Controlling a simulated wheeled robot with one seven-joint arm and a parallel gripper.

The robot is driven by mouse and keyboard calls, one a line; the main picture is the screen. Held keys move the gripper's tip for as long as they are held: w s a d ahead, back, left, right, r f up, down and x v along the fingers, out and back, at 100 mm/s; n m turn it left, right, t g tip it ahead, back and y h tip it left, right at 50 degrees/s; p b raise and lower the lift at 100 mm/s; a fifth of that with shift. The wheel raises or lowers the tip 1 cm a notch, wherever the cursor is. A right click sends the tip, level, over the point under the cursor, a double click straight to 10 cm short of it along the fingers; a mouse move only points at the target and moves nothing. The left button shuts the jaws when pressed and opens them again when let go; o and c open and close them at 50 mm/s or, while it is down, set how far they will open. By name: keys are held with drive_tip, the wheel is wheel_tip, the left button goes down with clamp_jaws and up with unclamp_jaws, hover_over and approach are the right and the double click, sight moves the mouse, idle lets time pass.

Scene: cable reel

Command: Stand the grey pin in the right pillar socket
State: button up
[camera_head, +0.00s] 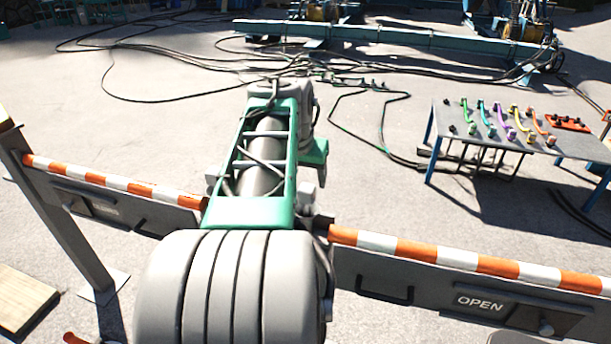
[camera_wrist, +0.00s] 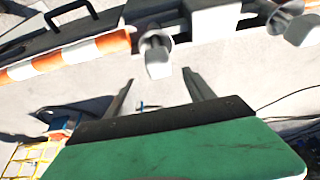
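My gripper (camera_wrist: 158,78) shows in the wrist view as two dark, thin fingers spread well apart, with nothing held between them. A grey, pin-like piece with a round collar and a blocky end (camera_wrist: 157,58) is just beyond the fingertips, in line with the gap. A second similar grey piece (camera_wrist: 300,30) is at the upper right. I cannot tell which, if either, is the task's grey pin. In the head view my arm reaches away over the barrier and hides the gripper. I cannot make out the right pillar socket.
A barrier with an orange-and-white rail crosses the head view; its right panel (camera_head: 455,300) reads OPEN. A dark post (camera_head: 50,215) stands at left. A table (camera_head: 575,146) with coloured handles is at right. Black cables (camera_head: 375,91) lie behind; pale ground (camera_head: 120,120) is clear at left.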

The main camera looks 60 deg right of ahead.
drive_tip(key=v, duration=0.7)
drive_tip(key=shift+r, duration=0.4)
drive_tip(key=shift+a, duration=0.1)
idle(0.4)
